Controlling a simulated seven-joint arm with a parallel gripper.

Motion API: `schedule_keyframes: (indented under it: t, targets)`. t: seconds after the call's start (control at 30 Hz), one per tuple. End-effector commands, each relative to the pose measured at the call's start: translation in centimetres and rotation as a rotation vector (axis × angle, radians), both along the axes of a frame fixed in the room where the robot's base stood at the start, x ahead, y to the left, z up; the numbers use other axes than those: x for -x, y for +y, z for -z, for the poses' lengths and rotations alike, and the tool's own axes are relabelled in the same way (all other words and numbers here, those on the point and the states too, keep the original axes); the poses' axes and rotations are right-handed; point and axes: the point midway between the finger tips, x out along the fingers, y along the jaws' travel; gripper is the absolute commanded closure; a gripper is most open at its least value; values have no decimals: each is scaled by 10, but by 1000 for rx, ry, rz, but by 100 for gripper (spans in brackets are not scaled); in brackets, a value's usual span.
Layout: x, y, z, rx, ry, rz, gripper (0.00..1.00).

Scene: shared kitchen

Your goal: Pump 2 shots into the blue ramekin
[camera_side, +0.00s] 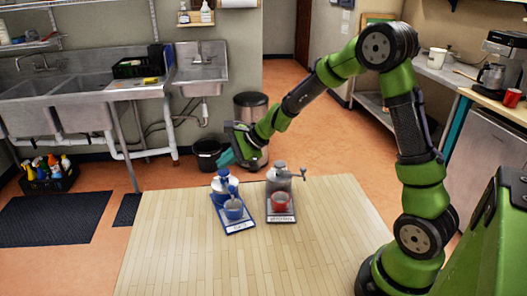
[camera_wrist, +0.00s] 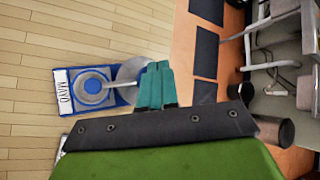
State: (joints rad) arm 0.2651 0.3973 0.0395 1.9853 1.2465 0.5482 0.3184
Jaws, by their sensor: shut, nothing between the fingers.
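The blue ramekin (camera_side: 234,212) stands on a blue-edged board (camera_side: 239,228) on the light wooden table. A grey pump dispenser (camera_side: 220,187) with a blue part stands on the same board, just behind it. In the wrist view the board's label (camera_wrist: 62,91) reads MAYO, and the dispenser's round grey top (camera_wrist: 129,72) is partly hidden by my fingers. My gripper (camera_side: 226,158) has teal fingers, shut and empty, above and slightly behind the dispenser. The shut fingers also show in the wrist view (camera_wrist: 156,68). The side view shows a gap between fingers and dispenser.
A second grey dispenser (camera_side: 279,180) with a side handle stands to the right, with a red ramekin (camera_side: 280,203) before it on a dark board (camera_side: 281,218). The table (camera_side: 180,255) is clear in front and to the left. Sinks and bins stand beyond.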

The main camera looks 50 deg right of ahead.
Motion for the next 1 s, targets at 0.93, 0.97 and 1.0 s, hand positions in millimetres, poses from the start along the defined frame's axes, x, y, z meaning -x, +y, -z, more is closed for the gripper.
schedule_keyframes:
  t: [0.93,0.97,1.0]
  targets:
    - [0,0,12,0,1,-1,100]
    - [0,0,13,1,1,-1,100]
    - [0,0,13,1,1,-1,100]
